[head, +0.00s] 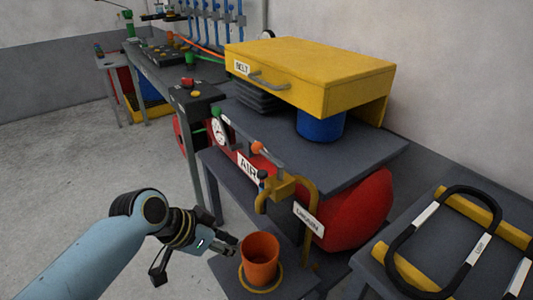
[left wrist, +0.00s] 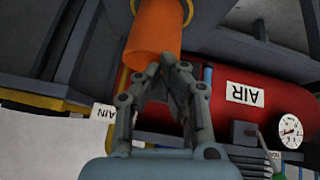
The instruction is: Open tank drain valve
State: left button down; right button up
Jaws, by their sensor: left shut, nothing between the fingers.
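The red air tank (head: 345,215) lies under a grey bench top, with a white AIR label. A brass drain pipe with a valve body (head: 280,188) stands at its front, beside a white DRAIN label (head: 308,220). A grey lever with an orange knob (head: 258,147) sits above it. An orange cup (head: 260,258) stands upright below the pipe on a yellow-ringed spot. My left gripper (head: 232,243) is shut and empty just left of the cup. In the left wrist view its fingertips (left wrist: 166,62) meet in front of the cup (left wrist: 155,32); I cannot tell whether they touch it. My right gripper is not in view.
A yellow BELT drawer unit (head: 310,72) and a blue cylinder (head: 320,125) are on the bench above the tank. A gauge (head: 217,131) and green knob (head: 217,112) are at the tank's left end. A table with black-and-yellow frames (head: 425,240) stands right. Left floor is clear.

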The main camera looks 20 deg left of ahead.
pick_arm(q)
jog(key=w+r+t+p, duration=0.1)
jog(key=w+r+p, duration=0.1)
jog(key=r, duration=0.7)
jog(key=w+d+r+m+t+h+p, duration=0.1)
jog(key=w+r+p, duration=0.2)
jog(key=r, duration=0.6)
jog(key=w+d+r+m+t+p, duration=0.1)
jog(key=w+r+p, duration=0.2)
jog(key=r, duration=0.7)
jog(key=shift+w+d+h, duration=0.25)
jog(key=shift+w+h, duration=0.05)
jog(key=shift+w, duration=0.05)
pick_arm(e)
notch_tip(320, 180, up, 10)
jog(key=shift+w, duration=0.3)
pick_arm(q)
jog(key=shift+f, duration=0.1)
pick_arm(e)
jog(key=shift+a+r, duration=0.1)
pick_arm(q)
jog(key=p+x, duration=0.1)
jog(key=x, duration=0.9)
jog(key=shift+s+a+f+p, duration=0.75)
jog(key=shift+s+a+f, duration=0.35)
jog(key=shift+s, duration=0.15)
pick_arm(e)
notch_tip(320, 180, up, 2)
